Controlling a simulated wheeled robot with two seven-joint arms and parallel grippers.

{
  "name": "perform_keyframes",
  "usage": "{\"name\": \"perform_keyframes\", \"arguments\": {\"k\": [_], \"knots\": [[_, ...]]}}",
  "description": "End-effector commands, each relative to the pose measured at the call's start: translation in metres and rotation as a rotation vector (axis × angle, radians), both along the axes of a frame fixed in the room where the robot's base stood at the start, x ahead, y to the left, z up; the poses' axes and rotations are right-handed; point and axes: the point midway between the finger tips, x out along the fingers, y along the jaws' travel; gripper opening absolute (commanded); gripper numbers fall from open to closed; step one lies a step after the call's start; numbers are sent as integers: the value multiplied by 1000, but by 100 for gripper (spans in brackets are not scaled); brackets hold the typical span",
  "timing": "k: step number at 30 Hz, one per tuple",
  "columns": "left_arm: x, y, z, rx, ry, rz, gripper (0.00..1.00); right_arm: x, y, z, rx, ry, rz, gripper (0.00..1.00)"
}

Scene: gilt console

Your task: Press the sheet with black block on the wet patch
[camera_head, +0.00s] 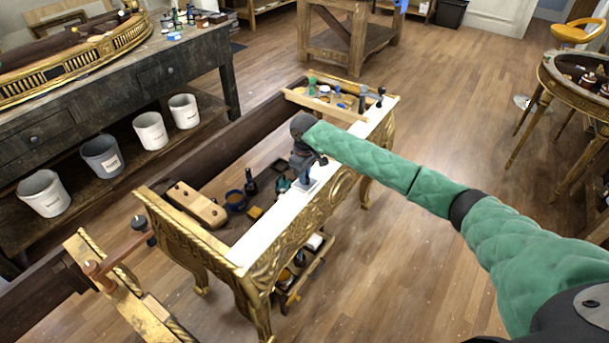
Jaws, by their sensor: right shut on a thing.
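The gilt console (253,245) stands in the middle of the view, with a pale white strip along its near top edge. My right arm reaches in from the right in a green quilted sleeve. My right gripper (303,168) points down over the white strip and is shut on the black block, which is small and hard to tell from the dark fingers. Just below it, a small pale grey-blue sheet (310,187) lies on the strip. I cannot tell whether the block touches it. No wet patch can be made out. My left gripper is not in view.
Inside the console frame are a wooden block with dark knobs (197,204), a blue pot (235,200) and small bottles. A wooden tray of tools (327,107) sits at the far end. Open floor lies right.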

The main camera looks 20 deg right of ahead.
Motion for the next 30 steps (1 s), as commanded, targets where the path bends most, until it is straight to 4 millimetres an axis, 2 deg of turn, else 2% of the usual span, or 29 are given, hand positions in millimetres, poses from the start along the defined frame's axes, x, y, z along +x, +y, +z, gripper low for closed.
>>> {"name": "perform_keyframes", "arguments": {"k": [30], "knots": [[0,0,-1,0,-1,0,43,0,0,-5,0,0,0,0]]}}
